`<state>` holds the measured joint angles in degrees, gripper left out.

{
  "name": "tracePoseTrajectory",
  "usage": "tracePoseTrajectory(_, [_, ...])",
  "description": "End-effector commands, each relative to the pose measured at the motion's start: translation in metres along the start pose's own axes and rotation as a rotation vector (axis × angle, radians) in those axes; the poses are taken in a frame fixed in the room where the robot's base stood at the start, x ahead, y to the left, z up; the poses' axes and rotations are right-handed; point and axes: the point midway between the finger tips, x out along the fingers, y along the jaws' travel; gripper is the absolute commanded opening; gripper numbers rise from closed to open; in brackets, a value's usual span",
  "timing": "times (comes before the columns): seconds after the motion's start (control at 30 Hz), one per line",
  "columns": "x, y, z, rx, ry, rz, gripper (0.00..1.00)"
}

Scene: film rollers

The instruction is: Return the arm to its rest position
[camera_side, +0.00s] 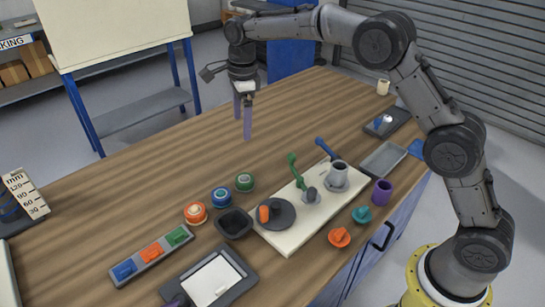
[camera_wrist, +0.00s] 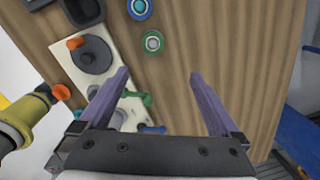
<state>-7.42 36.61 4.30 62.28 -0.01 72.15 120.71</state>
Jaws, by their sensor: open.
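My gripper (camera_side: 243,118) is raised in the air above the back half of the wooden table (camera_side: 120,225). In the wrist view its two purple fingers (camera_wrist: 160,100) are spread wide with nothing between them but the table below. My arm reaches from its yellow base at the lower right, up and over to the left. The cream board (camera_side: 290,237) with a dark disc (camera_side: 277,214), a green lever (camera_side: 296,170), a blue lever (camera_side: 326,150) and a grey cup (camera_side: 340,172) lies below and in front of my gripper.
Orange (camera_side: 195,213), blue (camera_side: 221,197) and green (camera_side: 245,182) round rollers and a black bin (camera_side: 234,223) stand left of the board. A purple cup (camera_side: 382,192) and grey tray (camera_side: 383,159) are right. A whiteboard (camera_side: 110,30) stands behind.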

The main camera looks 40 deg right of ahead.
Motion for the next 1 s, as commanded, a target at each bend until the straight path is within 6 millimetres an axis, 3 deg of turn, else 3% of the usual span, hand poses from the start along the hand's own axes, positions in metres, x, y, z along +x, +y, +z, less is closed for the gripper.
tracePoseTrajectory(0.03, [-0.028, 0.002, -0.006, 0.008, -0.020, -0.035, 0.98])
tracePoseTrajectory(0.2, [-0.102, 0.030, -0.036, 0.008, -0.062, -0.116, 0.98])
tracePoseTrajectory(0.33, [-0.144, 0.062, -0.063, -0.069, -0.082, -0.176, 0.98])
tracePoseTrajectory(0.5, [-0.181, 0.113, -0.099, -0.241, -0.086, -0.256, 0.98])
tracePoseTrajectory(0.63, [-0.195, 0.156, -0.127, -0.411, -0.072, -0.316, 0.98])
tracePoseTrajectory(0.77, [-0.196, 0.201, -0.153, -0.615, -0.039, -0.373, 0.98])
tracePoseTrajectory(0.87, [-0.186, 0.236, -0.173, -0.800, 0.000, -0.412, 0.98])
tracePoseTrajectory(1.0, [-0.160, 0.281, -0.197, -1.102, 0.077, -0.451, 0.98])
